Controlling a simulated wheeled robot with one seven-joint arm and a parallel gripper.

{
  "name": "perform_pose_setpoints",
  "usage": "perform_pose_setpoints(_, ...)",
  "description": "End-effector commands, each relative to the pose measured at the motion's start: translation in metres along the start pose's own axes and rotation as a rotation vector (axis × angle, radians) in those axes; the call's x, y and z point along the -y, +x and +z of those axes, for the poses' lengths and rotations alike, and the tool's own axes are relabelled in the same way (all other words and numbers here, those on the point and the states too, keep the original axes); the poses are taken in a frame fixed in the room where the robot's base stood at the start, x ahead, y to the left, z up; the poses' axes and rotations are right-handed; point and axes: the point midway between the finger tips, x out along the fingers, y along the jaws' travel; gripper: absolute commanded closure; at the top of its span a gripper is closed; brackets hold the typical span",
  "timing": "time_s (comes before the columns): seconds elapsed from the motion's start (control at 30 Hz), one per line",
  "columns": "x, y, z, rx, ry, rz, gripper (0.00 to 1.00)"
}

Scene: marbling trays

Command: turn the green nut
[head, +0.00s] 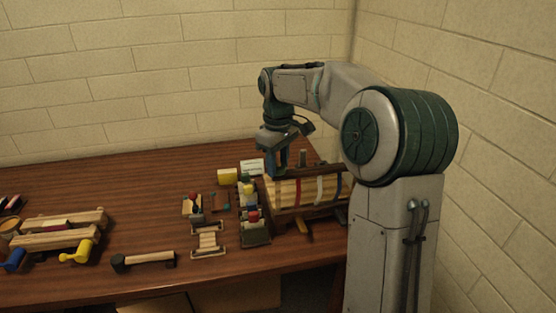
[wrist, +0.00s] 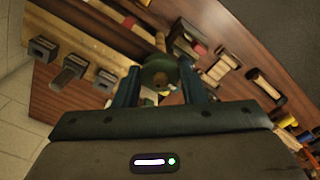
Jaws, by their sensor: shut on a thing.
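The green nut (wrist: 160,70) shows in the wrist view as a dull green, round piece with a brown centre. It lies between the two fingers of my gripper (wrist: 159,76), which are shut on it from both sides. There the nut cannot be made out, hidden by my gripper and the frame.
A rack with coloured knobs (head: 256,239) stands just left of the frame. A yellow block (head: 228,175) and white card (head: 252,165) are behind it. A wooden bar (head: 150,258) lies at the front. The back left of the table (head: 110,190) is clear.

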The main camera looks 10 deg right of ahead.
Motion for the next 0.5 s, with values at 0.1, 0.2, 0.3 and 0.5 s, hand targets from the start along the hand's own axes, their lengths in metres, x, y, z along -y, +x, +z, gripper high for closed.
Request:
perform_pose_setpoints(0.1,0.0011,-0.0011,-0.0005,0.0,0.077,0.0,0.85)
perform_pose_setpoints(0.2,0.0006,-0.0009,-0.0002,0.0,0.134,0.0,0.85)
perform_pose_setpoints(0.3,0.0007,-0.0006,-0.0003,0.0,0.179,0.0,0.85)
perform_pose_setpoints(0.5,0.0005,-0.0001,-0.0003,-0.001,0.234,-0.001,0.85)
